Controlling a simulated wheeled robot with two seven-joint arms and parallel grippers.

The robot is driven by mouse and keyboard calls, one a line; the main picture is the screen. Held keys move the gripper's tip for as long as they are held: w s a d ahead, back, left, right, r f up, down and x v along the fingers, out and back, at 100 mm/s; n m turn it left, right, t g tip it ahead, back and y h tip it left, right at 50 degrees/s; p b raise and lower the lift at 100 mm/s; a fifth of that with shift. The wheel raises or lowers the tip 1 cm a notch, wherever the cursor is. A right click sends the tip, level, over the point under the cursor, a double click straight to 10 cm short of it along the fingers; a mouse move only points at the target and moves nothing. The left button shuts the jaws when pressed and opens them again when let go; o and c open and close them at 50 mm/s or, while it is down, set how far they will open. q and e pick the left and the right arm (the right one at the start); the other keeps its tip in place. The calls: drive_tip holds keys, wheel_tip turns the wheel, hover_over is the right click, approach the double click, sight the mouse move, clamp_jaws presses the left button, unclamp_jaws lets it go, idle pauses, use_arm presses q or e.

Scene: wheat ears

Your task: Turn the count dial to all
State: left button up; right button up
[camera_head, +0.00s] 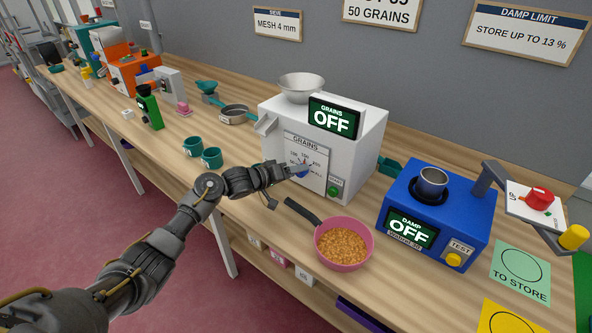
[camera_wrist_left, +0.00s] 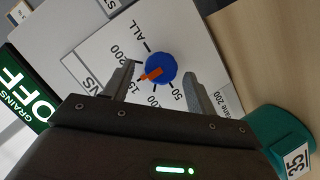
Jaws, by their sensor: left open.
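The grain counter (camera_head: 370,140) is a white box with a metal bowl on top and a green screen reading "GRAINS OFF". Its count dial (camera_wrist_left: 161,66) is a round blue knob with an orange pointer, on a white panel marked 50, 100, 150, 200 and ALL. In the left wrist view the pointer is turned to the lower left, about towards 150, away from ALL. My left gripper (camera_wrist_left: 159,76) is open, one finger on each side of the dial; contact cannot be told. In the head view the gripper (camera_head: 297,170) partly hides the dial. My right gripper is not in view.
A green button (camera_head: 334,191) is at the counter's lower right. A pink pan of grain (camera_head: 344,268) stands in front. The blue damp meter (camera_head: 450,215) is to the right. Teal cups (camera_head: 211,157) stand to the left. A teal piece labelled 35 (camera_wrist_left: 278,135) shows in the wrist view.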

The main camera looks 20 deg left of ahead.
use_arm(q)
drive_tip(key=shift+w+d+f, duration=0.15)
drive_tip(key=shift+w+d, duration=0.2)
drive_tip(key=shift+w, duration=0.1)
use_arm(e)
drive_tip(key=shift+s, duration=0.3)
use_arm(q)
drive_tip(key=c, duration=1)
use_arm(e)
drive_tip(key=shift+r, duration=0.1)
